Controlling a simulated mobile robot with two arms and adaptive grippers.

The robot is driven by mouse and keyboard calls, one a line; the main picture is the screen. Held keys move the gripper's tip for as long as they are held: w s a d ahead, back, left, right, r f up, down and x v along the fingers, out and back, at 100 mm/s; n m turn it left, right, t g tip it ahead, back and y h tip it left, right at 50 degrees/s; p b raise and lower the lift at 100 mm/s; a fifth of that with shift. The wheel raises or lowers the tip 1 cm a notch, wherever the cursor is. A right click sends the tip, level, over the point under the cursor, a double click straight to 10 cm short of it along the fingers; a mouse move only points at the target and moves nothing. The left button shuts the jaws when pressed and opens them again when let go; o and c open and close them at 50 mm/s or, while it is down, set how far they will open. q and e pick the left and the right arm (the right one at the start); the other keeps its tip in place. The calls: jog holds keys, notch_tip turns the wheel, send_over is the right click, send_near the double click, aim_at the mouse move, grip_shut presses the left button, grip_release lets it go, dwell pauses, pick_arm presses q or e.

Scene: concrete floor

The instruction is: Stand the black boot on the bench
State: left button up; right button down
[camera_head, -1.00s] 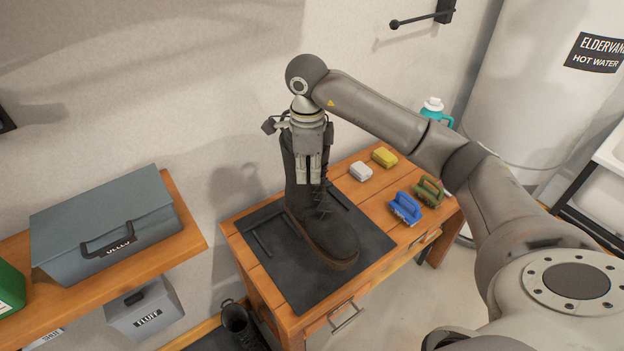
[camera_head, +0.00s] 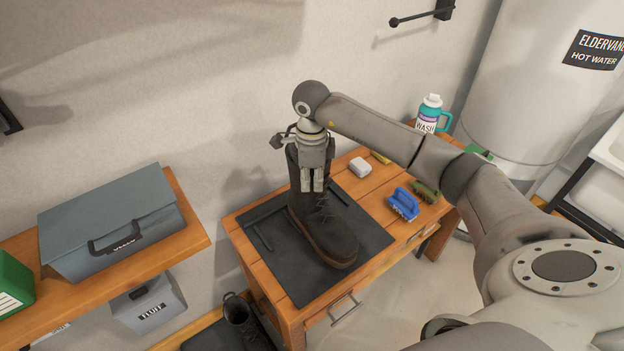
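The black boot (camera_head: 328,238) is upright over the dark mat (camera_head: 291,286) on the wooden bench (camera_head: 253,262), its toe pointing toward the front edge. Its sole looks level with the mat; I cannot tell for sure whether it bears fully on it. My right gripper (camera_head: 312,187) points down at the boot's shaft, its fingers close together and seemingly pinching the upper part. The gripper hides part of the shaft. My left gripper is not in view.
A grey case (camera_head: 112,222) sits on a shelf.

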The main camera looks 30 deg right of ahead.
jog(key=shift+f+b, duration=0.45)
jog(key=c, duration=1.6)
grip_release()
jog(key=shift+c, duration=0.2)
notch_tip(320, 180, up, 12)
jog(key=shift+r+b, duration=0.1)
jog(key=shift+b, duration=0.7)
jog(key=shift+s+r, duration=0.1)
jog(key=shift+r, duration=0.4)
jog(key=shift+a, duration=0.1)
